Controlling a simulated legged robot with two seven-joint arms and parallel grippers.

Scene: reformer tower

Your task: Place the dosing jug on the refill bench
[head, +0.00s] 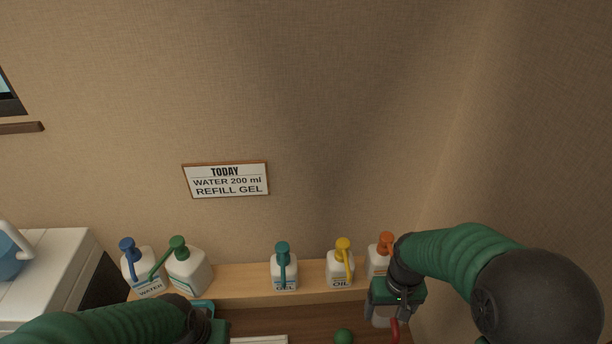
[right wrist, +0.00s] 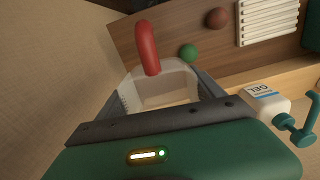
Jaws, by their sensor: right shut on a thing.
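My right gripper (head: 392,298) is shut on a pale, see-through jug (head: 381,320) with a red handle, which I take for the dosing jug. In the right wrist view the jug (right wrist: 168,84) sits between both fingers, with its red handle (right wrist: 147,48) pointing away. The brown wooden bench top (head: 310,326) lies below and behind it; I cannot tell whether the jug touches it. My left gripper (head: 212,328) is at the lower left over the bench, mostly hidden by its own arm, so its fingers cannot be made out.
A light wooden ledge (head: 230,299) behind the bench carries several pump bottles, including GEL (head: 285,270) and OIL (head: 340,268). A green ball (head: 344,336) and a white slatted rack (right wrist: 268,20) lie on the bench. A white cabinet (head: 45,262) bears a blue vessel (head: 8,263).

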